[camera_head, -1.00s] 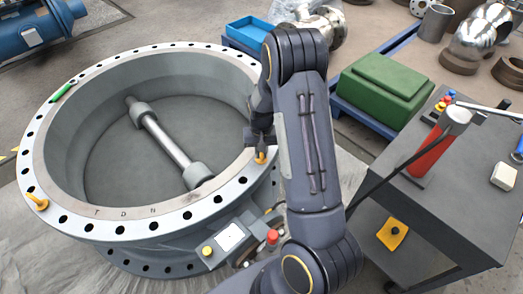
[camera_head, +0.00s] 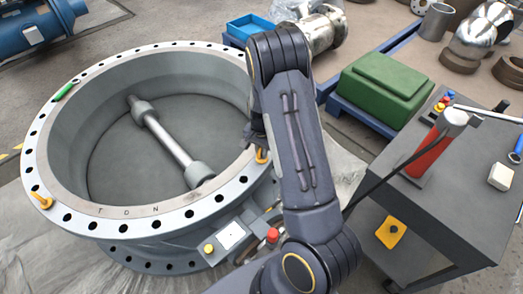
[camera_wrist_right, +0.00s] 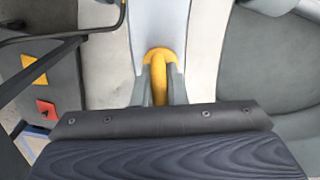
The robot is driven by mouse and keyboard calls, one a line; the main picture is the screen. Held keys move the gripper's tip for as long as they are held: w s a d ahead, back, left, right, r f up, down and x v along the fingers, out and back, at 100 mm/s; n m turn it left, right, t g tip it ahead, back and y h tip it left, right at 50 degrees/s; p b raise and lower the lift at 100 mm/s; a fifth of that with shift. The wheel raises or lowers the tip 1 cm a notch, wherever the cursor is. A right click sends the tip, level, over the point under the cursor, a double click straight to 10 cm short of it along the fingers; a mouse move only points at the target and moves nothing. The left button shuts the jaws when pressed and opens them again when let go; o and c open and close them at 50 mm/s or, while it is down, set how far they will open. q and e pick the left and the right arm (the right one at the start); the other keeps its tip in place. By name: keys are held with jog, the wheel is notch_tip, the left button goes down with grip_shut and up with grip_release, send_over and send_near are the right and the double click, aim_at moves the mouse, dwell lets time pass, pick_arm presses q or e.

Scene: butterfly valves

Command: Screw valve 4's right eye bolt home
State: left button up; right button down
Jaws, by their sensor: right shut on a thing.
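The large grey valve ring (camera_head: 128,228) lies flat, with bolt holes around its pale flange and a shaft (camera_head: 165,138) across its bore. A yellow eye bolt (camera_head: 262,156) stands on the right part of the flange. My right gripper (camera_head: 258,143) is over this bolt, partly hidden by my arm. In the right wrist view the yellow eye bolt (camera_wrist_right: 160,56) is between the fingers of my right gripper (camera_wrist_right: 160,84), which is shut on it. Its thread is hidden. Another yellow eye bolt (camera_head: 41,201) stands on the flange's left side. My left gripper is not in view.
A grey cart (camera_head: 440,215) at the right carries a red cylinder (camera_head: 432,150) and small items. A green case (camera_head: 382,88) stands behind it. A control box (camera_head: 232,238) is at the ring's front. A green object (camera_head: 64,91) lies on the far-left flange.

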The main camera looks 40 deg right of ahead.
dwell(0.4)
jog(key=c, duration=1.5)
grip_release()
jog(key=shift+o, duration=0.2)
jog(key=shift+r+p, duration=0.75)
jog(key=shift+r, duration=3.15)
jog(key=shift+r, duration=0.1)
jog(key=s+a+r+n+t+y, duration=0.5)
jog(key=s+a+r+n, duration=0.6)
jog(key=s+a+r, duration=0.75)
jog(key=s+d+r+h+p, duration=0.1)
jog(key=s+r+p, duration=0.2)
jog(key=r+p, duration=0.9)
jog(key=shift+d+r+n+t, duration=0.15)
jog(key=shift+r+n+t, duration=0.15)
jog(key=shift+r+n, duration=0.15)
